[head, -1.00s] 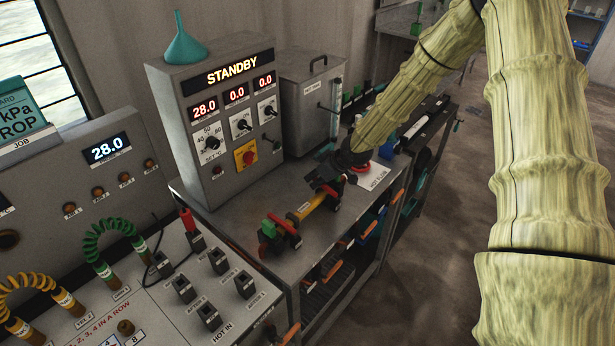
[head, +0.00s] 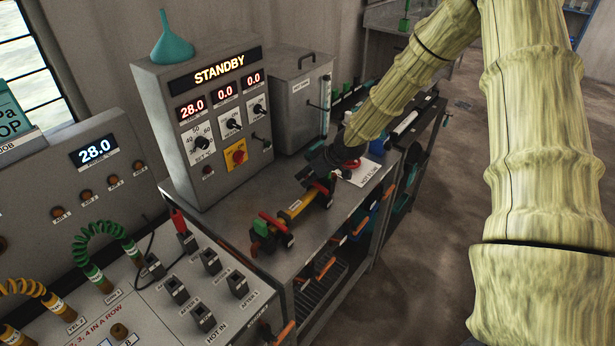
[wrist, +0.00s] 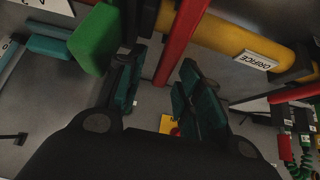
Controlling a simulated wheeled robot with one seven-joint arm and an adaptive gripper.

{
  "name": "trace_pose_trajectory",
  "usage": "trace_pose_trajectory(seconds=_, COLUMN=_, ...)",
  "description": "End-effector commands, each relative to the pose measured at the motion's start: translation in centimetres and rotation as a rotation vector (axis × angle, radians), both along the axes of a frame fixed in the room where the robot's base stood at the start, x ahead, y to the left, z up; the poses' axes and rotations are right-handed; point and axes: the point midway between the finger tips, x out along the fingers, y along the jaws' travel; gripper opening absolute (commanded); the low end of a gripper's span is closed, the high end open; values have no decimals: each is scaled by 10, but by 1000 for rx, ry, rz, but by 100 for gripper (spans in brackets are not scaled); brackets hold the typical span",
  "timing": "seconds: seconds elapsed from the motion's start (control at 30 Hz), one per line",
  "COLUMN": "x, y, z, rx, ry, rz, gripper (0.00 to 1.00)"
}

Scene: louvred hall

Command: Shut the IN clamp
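A yellow tube marked ORIFICE (head: 297,206) lies on the metal bench, with a dark clamp fitting and red lever at each end. The near-end lever (head: 271,221) is beside a green block (head: 261,229). My gripper (head: 318,170) is low over the far end and partly hides that clamp. In the wrist view my gripper (wrist: 158,85) is open, its two dark teal fingers on either side of the far red lever (wrist: 180,38). Contact cannot be told. The tube (wrist: 225,38) passes beyond, a green block (wrist: 95,38) at left. No IN label is readable.
A grey cabinet (head: 180,130) reading STANDBY stands behind the tube with a teal funnel (head: 172,45) on top. A lidded tank (head: 298,100) is behind my gripper. A switch panel (head: 200,270) with hoses is at the front left. The floor at right is clear.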

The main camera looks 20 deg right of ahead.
Motion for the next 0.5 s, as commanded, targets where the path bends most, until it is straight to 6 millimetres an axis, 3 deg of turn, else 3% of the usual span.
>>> trace_pose_trajectory(seconds=0.5, x=-34, y=-18, z=51, rx=2, ry=0, rz=-2, gripper=36)
